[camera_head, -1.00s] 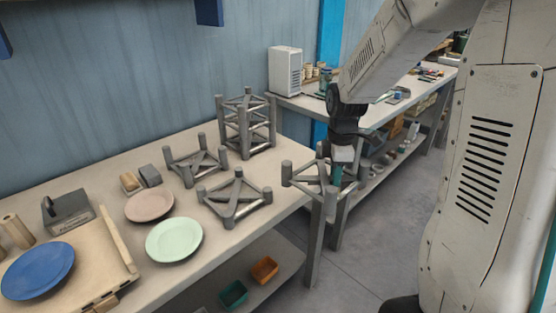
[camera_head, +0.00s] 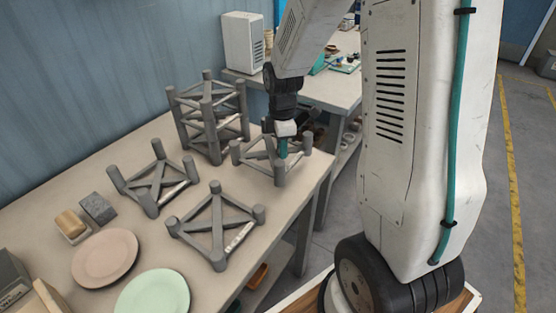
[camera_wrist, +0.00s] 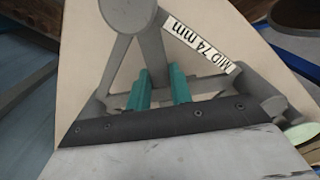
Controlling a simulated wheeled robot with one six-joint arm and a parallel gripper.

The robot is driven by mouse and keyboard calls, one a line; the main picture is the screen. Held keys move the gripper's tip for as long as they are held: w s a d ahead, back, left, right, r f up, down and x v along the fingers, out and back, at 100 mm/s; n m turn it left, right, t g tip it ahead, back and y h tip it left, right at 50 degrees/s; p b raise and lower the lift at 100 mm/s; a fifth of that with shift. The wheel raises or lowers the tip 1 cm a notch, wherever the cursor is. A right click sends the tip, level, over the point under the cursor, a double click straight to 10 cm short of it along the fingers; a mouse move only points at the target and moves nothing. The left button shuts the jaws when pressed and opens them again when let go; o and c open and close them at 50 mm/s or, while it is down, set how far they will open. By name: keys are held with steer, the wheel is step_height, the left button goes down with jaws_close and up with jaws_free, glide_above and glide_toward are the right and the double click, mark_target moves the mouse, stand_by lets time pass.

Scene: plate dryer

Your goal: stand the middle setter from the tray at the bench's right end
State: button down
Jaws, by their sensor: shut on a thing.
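My gripper (camera_head: 282,150) is shut on a grey three-post setter (camera_head: 280,174) over the right end of the bench (camera_head: 90,180). In the wrist view the teal fingers (camera_wrist: 158,88) close on a bar of this setter (camera_wrist: 127,14), whose label reads "MID 74 mm". It looks upright, over the pale bench top; whether its feet touch cannot be told. Two other grey setters, one at the front (camera_head: 218,222) and one behind left (camera_head: 155,178), stand apart on the bench.
A taller grey stacked frame (camera_head: 208,115) stands behind the held setter. A pink plate (camera_head: 105,257), a green plate (camera_head: 152,295) and small blocks (camera_head: 98,207) lie at left. A second bench (camera_head: 315,88) with a white box (camera_head: 243,42) is behind.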

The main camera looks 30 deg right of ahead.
steer(key=shift+d+f, duration=0.1)
steer(key=shift+f, duration=2.3)
steer(key=shift+f, duration=0.1)
steer(key=c, duration=1.3)
jaws_free()
steer(key=shift+s, duration=0.1)
steer(key=shift+o, duration=0.2)
